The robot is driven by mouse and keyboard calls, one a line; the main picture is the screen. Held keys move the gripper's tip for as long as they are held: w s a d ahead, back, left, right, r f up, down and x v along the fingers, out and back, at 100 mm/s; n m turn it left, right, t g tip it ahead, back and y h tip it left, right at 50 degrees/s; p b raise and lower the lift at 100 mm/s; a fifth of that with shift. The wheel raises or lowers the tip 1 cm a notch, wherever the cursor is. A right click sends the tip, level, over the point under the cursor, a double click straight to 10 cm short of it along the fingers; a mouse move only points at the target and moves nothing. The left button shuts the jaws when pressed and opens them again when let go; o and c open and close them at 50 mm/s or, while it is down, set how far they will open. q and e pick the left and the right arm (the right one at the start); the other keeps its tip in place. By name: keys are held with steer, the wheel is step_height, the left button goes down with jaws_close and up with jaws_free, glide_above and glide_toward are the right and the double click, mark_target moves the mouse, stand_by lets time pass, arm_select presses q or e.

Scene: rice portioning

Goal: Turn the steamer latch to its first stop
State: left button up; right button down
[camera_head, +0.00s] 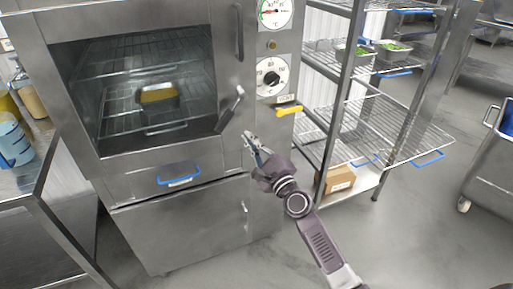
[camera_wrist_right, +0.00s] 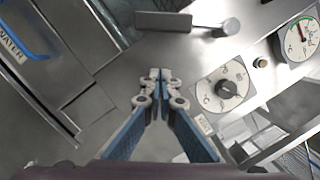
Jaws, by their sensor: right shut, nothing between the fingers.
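The steamer (camera_head: 225,160) stands at the left in the head view, with a large window in its front. Its latch (camera_head: 226,115) is a lever with a dark grip and a short metal rod, slanting down and left from a round end beside the window. In the wrist view the latch (camera_wrist_right: 163,22) lies nearly level across the top. My right gripper (camera_head: 249,139) is shut and empty, just below and right of the latch grip, apart from it. In the wrist view its fingertips (camera_wrist_right: 160,76) are together below the latch. My left gripper is not in view.
A dial (camera_head: 271,76) and gauge (camera_head: 275,12) sit right of the latch, with a yellow handle (camera_head: 289,111) below. A blue-handled water drawer (camera_head: 178,180) is under the window. A wire rack (camera_head: 380,128) stands at the right. Open floor lies in front.

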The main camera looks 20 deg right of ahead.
mark_target(224, 120)
steer(key=w+a+r+p, duration=0.2)
steer(key=a+p, duration=0.1)
steer(key=shift+w+a+r, duration=0.3)
steer(key=shift+r, duration=0.1)
steer(key=shift+a+r+m+b, duration=0.3)
steer(key=shift+a+m, duration=0.35)
steer(key=shift+m, duration=0.15)
